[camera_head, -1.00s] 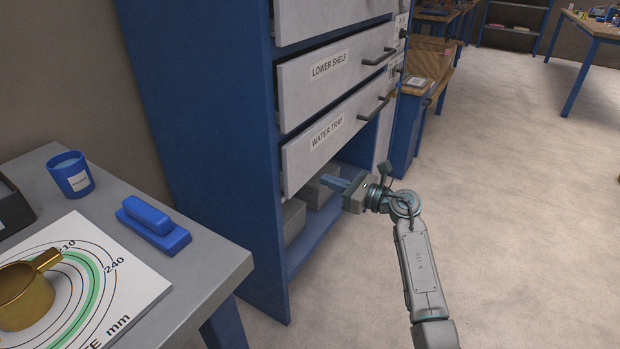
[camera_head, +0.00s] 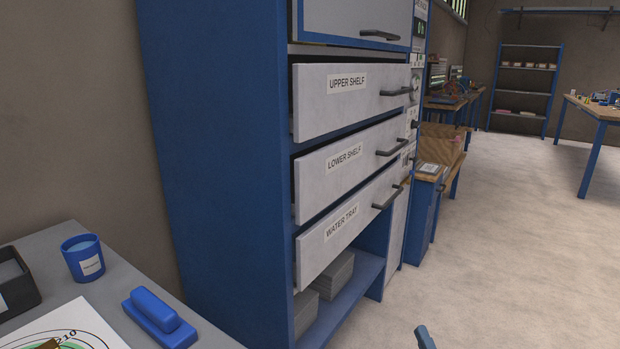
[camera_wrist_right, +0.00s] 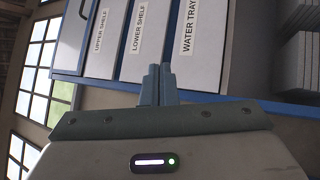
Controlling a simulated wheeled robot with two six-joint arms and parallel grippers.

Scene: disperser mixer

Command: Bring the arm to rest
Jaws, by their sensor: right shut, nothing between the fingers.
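My right gripper (camera_wrist_right: 159,84) is shut and empty in the right wrist view, with its two fingers together in front of the blue cabinet. In the head view only a small blue-grey tip of the right gripper (camera_head: 425,338) shows at the bottom edge. My left gripper is not in view.
The blue cabinet (camera_head: 225,150) has drawers labelled upper shelf (camera_head: 347,100), lower shelf (camera_head: 350,170) and water tray (camera_head: 345,228). A grey table at lower left holds a blue cup (camera_head: 83,258) and a blue block-like tool (camera_head: 158,318). Open floor (camera_head: 500,230) lies right.

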